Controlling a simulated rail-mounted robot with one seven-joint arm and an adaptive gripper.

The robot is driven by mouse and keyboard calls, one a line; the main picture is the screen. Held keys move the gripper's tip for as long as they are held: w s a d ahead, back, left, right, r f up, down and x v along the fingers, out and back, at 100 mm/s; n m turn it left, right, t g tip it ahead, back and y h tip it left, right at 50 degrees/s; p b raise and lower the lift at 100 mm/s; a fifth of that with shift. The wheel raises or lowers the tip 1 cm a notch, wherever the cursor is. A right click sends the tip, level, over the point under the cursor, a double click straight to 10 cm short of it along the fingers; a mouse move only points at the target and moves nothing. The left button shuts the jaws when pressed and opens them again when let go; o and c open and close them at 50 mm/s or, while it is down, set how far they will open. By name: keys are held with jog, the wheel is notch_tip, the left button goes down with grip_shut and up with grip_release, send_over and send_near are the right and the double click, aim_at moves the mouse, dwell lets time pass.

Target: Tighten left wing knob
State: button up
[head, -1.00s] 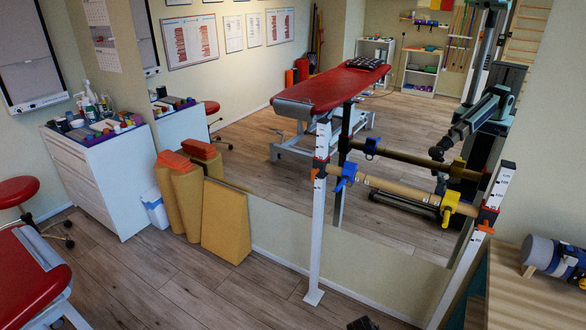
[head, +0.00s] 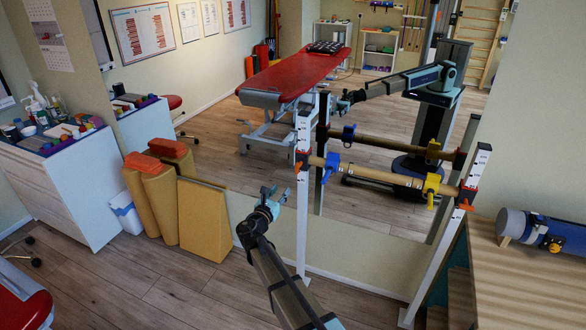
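A wooden bar (head: 382,176) runs between two white posts. A blue wing knob (head: 331,164) sits at the bar's left end, by the left post (head: 302,205). A yellow wing knob (head: 431,187) sits near its right end, by the right post (head: 447,250). How tight the blue knob is cannot be seen. My gripper (head: 275,190) is left of the left post, a little lower in the picture than the blue knob and apart from it. Its fingers appear spread, with nothing between them.
A wall mirror (head: 390,215) behind the bar reflects the bar, both knobs and my arm. Orange clamps (head: 465,198) sit on the posts. Yellow foam blocks (head: 203,220) stand left of my gripper. A wooden bench (head: 525,285) with a blue roll (head: 548,232) is at right.

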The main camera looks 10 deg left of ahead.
aim_at(296, 169)
jog(key=p+x, duration=0.5)
jog(key=x, duration=1)
jog(key=shift+w, duration=0.35)
jog(key=shift+w+d, duration=0.3)
jog(key=shift+w, duration=0.35)
grip_shut()
